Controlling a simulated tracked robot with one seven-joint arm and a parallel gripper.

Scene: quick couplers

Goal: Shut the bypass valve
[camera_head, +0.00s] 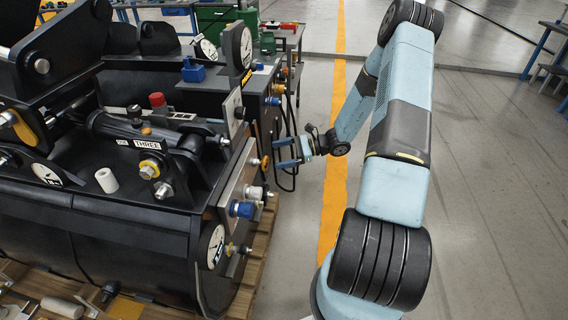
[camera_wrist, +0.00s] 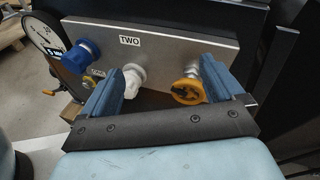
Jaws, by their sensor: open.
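A metal panel labelled TWO (camera_wrist: 165,45) fills the upper wrist view. It carries a blue coupler (camera_wrist: 80,57), a white coupler (camera_wrist: 133,79) and an orange-yellow round handle (camera_wrist: 188,92). No readable label names the bypass valve, so I cannot tell for certain which fitting it is. My gripper (camera_wrist: 161,68) is open and empty in front of the panel. The white coupler shows beside its left finger, the orange handle beside its right finger. In the head view my gripper (camera_head: 288,152) is right of the front machine's side panel (camera_head: 237,178), apart from the orange knob (camera_head: 264,162).
A round gauge (camera_wrist: 45,38) stands left of the panel. In the head view, a black machine labelled THREE (camera_head: 147,144) stands on a wooden pallet, with another fitting-covered unit behind it. Hoses hang near my gripper. The floor right of the yellow line (camera_head: 335,185) has free room.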

